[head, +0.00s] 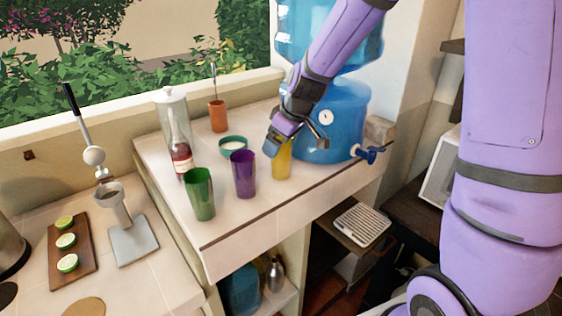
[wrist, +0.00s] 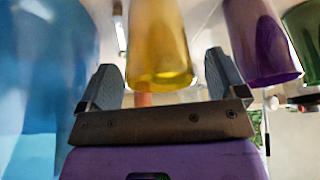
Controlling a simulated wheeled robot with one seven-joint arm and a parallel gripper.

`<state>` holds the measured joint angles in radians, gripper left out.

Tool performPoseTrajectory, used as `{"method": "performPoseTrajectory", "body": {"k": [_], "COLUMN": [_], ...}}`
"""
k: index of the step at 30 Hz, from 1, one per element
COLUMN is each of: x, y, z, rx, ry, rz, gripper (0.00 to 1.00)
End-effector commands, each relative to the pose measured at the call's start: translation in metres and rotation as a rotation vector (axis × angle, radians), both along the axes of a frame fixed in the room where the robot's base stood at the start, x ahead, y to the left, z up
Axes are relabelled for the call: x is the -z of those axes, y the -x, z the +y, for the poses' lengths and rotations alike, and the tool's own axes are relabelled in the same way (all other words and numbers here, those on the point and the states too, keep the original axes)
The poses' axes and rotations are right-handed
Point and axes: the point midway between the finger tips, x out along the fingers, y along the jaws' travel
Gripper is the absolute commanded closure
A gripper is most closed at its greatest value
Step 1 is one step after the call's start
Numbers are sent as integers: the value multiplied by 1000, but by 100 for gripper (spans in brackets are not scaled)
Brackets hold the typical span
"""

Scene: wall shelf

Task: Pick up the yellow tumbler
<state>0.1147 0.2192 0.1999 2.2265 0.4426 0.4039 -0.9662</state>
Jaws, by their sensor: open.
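The yellow tumbler (head: 283,163) stands on the tiled shelf, near its front edge and beside the blue water dispenser. My gripper (head: 274,141) is at the tumbler's upper part and hides its rim in the head view. In the wrist view the fingers of my gripper (wrist: 160,66) are spread apart. The yellow tumbler (wrist: 158,35) shows between and beyond the fingertips, with a gap to each finger. I cannot tell how deep it sits between them.
A purple tumbler (head: 243,174) and a green tumbler (head: 199,194) stand left of the yellow one. The blue dispenser (head: 340,112) is close on the right.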

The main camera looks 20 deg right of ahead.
Motion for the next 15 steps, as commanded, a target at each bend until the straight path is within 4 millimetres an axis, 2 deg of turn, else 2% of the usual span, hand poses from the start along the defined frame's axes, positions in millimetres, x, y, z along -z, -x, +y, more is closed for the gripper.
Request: {"method": "performPoseTrajectory", "body": {"k": [3,12,15], "x": [0,-1,-1], "y": [0,0,0], "z": [0,0,0], "rx": [0,0,0], "ry": [0,0,-1], "rz": [0,0,-1], "gripper": [12,81,81]}}
